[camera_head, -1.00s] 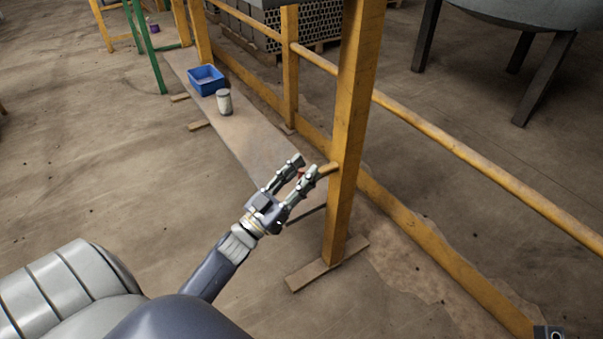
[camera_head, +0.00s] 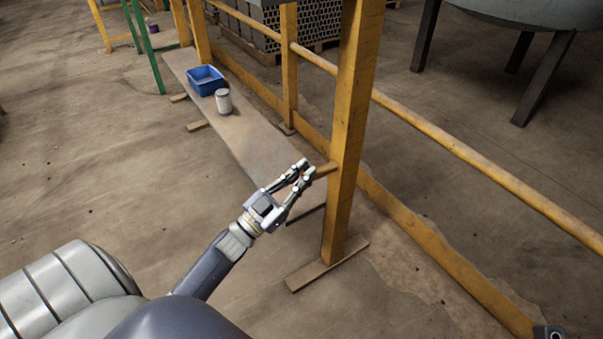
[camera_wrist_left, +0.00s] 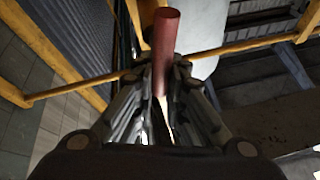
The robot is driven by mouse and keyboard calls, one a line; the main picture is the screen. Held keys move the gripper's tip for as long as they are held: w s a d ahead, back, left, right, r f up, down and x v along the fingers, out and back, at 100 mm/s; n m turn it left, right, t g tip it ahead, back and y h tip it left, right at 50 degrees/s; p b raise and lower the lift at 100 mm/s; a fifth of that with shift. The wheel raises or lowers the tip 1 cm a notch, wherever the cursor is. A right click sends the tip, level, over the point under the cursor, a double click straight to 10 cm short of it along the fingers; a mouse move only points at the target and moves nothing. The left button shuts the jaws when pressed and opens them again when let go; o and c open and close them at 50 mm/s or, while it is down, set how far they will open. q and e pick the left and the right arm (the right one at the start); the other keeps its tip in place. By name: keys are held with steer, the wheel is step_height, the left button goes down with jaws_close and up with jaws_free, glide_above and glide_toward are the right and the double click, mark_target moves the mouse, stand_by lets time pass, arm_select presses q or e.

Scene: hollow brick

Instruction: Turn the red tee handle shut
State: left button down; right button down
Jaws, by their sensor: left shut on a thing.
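The red tee handle (camera_wrist_left: 166,45) shows in the left wrist view as a red bar standing up between the fingers. In the head view it is almost wholly hidden by the fingers, with only a trace of red at their tips. My left gripper (camera_head: 304,172) is shut on the handle, beside the yellow post; in the left wrist view its fingers (camera_wrist_left: 165,85) close on the bar from both sides. What the handle is mounted on is hidden.
A yellow post (camera_head: 350,130) with rails (camera_head: 470,158) stands just right of my left gripper. A low board (camera_head: 245,135) behind it bears a blue bin (camera_head: 206,80) and a white can (camera_head: 223,101). The floor to the left is clear.

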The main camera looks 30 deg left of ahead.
arm_select(q)
steer(key=m+h, duration=0.1)
steer(key=m, duration=0.1)
steer(key=m+h, duration=0.1)
steer(key=m, duration=0.1)
steer(key=m+g+h, duration=0.1)
steer(key=m, duration=0.1)
steer(key=shift+s+d+f, duration=0.15)
steer(key=shift+d+f, duration=0.15)
steer(key=shift+d, duration=0.1)
steer(key=shift+s+d+f+m+g+h+b, duration=0.1)
steer(key=shift+d+f+m+g+h, duration=0.55)
steer(key=shift+m, duration=1.95)
steer(key=shift+s+a+f+m+g+h+b, duration=0.15)
steer(key=shift+m+g+h, duration=0.75)
steer(key=shift+m+g, duration=1.2)
steer(key=shift+s+d+f+m+g+h+b, duration=0.15)
steer(key=shift+f+m+g+h, duration=0.4)
steer(key=shift+m, duration=2.55)
steer(key=shift+w+r+h, duration=0.1)
steer(key=shift+h, duration=0.2)
steer(key=c, duration=1.6)
jaws_free()
